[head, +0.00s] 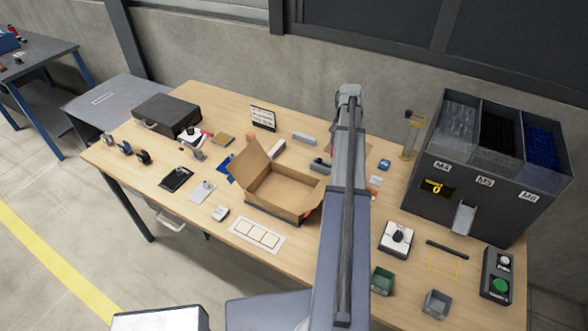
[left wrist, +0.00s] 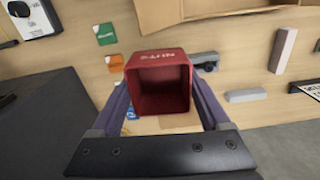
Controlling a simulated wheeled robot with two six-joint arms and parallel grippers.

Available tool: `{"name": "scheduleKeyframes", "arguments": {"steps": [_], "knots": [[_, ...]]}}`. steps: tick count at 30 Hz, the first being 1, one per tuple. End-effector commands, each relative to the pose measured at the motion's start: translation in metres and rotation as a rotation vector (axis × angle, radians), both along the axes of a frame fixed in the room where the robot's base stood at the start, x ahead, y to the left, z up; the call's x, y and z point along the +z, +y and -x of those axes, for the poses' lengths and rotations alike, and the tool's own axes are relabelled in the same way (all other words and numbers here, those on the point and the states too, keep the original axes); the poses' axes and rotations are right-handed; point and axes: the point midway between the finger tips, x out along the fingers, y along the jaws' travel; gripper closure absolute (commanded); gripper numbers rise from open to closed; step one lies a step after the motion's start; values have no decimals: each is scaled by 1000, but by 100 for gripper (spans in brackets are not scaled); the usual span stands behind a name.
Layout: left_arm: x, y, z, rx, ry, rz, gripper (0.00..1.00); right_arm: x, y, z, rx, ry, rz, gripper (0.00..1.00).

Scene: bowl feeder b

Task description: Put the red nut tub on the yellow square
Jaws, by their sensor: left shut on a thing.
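The red nut tub (left wrist: 160,62) is held between the two fingers of my left gripper (left wrist: 160,90) in the left wrist view. Its open mouth faces the camera and it looks empty inside. White lettering shows on its rim side. In the head view my left arm reaches up over the table, and its links hide the gripper's fingers and the tub. The yellow square (head: 444,264) is a thin outline on the table at the right, in front of the dispenser. Its inside is bare. My right gripper is not in view.
A dark bar (head: 447,249) lies along the square's far edge. The tall dispenser (head: 480,170) stands behind. An open carton (head: 280,188) lies left of my arm.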

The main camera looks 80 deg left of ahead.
Motion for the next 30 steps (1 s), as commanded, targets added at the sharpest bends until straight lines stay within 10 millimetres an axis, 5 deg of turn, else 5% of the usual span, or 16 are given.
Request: {"name": "scheduleKeyframes", "arguments": {"steps": [6, 14, 30], "knots": [[3, 17, 33, 70, 0, 0, 76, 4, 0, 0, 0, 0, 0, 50], [-1, 18, 36, 75, 0, 0, 76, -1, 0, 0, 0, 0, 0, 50], [-88, 18, 35, 74, 0, 0, 76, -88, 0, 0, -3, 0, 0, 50]]}}
